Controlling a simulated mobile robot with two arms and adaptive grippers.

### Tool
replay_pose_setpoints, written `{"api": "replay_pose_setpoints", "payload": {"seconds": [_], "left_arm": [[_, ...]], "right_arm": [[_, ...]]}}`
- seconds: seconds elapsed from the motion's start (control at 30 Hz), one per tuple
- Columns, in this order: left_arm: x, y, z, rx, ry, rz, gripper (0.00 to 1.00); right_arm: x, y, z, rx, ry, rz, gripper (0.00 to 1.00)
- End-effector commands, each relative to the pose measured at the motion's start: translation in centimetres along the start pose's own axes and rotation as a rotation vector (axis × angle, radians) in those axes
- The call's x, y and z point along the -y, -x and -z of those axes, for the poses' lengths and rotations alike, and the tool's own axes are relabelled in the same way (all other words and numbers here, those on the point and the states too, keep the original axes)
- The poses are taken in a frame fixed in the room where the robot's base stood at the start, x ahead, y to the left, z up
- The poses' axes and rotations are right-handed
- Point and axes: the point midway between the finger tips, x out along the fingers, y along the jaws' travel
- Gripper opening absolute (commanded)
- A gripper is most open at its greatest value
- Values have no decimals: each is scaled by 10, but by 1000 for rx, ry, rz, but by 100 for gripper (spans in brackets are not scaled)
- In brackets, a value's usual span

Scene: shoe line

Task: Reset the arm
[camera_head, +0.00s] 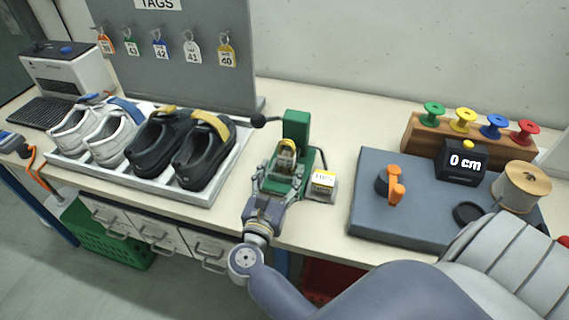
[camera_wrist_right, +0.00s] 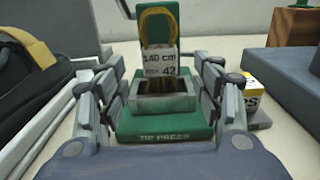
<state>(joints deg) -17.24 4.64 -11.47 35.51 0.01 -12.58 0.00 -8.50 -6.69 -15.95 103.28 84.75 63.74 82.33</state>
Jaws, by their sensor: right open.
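The green tip press (camera_head: 296,128) stands at the middle of the bench; its base reads "TIP PRESS" in the right wrist view (camera_wrist_right: 165,133). My right gripper (camera_head: 281,168) is open, its fingers on either side of the press's grey opening (camera_wrist_right: 163,103). A looped yellow lace (camera_head: 288,147) with a white tag reading "140 cm" and "42" (camera_wrist_right: 160,63) stands between the fingers, in front of the green upright. The fingers look apart from it. My left gripper is out of view.
A white tray (camera_head: 222,188) with white and black shoes is left of the press. A small labelled box (camera_head: 323,181) is close on its right. Beyond are a dark mat (camera_head: 372,225), an orange tool (camera_head: 395,185) and a spool rack (camera_head: 412,133). A tag board (camera_head: 180,75) stands behind.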

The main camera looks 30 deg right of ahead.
Motion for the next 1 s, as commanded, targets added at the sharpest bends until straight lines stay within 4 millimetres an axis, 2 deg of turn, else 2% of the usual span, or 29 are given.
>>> {"api": "replay_pose_setpoints", "payload": {"seconds": [0.1, 0.2, 0.77, 0.87, 1.0], "left_arm": [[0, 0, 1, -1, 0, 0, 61], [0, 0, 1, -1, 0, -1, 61], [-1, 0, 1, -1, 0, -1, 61], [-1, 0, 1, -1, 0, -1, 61], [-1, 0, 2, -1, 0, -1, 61]], "right_arm": [[0, 13, 0, -1, -1, 0, 61], [0, 18, 0, 1, -2, 0, 61], [-1, 18, -2, 6, 3, -5, 61], [-6, 18, -10, 40, 41, -45, 61], [-29, 21, -40, 171, 191, -189, 61]]}}
